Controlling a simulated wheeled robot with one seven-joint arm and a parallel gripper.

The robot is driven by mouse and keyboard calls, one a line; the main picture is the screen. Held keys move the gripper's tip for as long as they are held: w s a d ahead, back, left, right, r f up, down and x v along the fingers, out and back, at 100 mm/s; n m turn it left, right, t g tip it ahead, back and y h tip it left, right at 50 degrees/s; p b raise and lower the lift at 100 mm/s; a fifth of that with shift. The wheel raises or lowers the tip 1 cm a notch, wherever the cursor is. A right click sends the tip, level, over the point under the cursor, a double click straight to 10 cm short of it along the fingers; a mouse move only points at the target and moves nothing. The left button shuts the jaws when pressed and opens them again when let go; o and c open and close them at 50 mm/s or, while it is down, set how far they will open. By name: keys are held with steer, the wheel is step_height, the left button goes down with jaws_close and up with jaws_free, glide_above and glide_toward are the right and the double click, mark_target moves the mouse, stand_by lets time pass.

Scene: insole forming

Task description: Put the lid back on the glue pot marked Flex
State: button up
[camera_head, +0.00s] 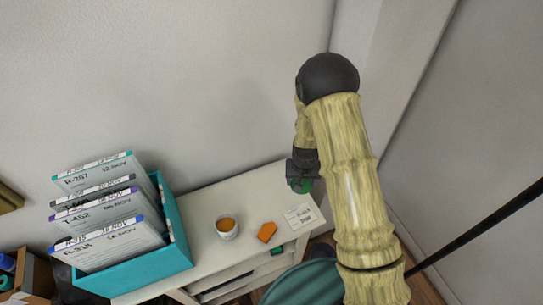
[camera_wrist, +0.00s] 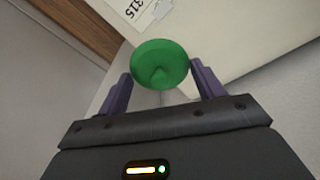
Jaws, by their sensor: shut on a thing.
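My gripper (camera_head: 303,178) is shut on a round green lid (camera_wrist: 160,63). In the wrist view the lid sits between the two purple fingers, with a small knob on its face. In the head view the lid (camera_head: 301,187) shows green just below my gripper, near the far right corner of the cabinet top. A small white pot (camera_head: 227,236) stands open on the cabinet top, to the left of and nearer than my gripper, with amber contents showing. No Flex mark can be read on it. The lid is apart from the pot.
An orange block (camera_head: 267,232) lies right of the pot, and a printed card (camera_head: 299,216) lies further right. A teal box (camera_head: 150,270) of labelled folders stands at the left. The white cabinet top (camera_head: 205,198) is bare behind the pot. Walls rise behind and right.

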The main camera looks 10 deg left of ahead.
steer(key=s+d+f, duration=0.1)
steer(key=d, duration=1.1)
steer(key=shift+s+d+m, duration=0.25)
steer(key=shift+s+m, duration=0.1)
steer(key=shift+m, duration=0.05)
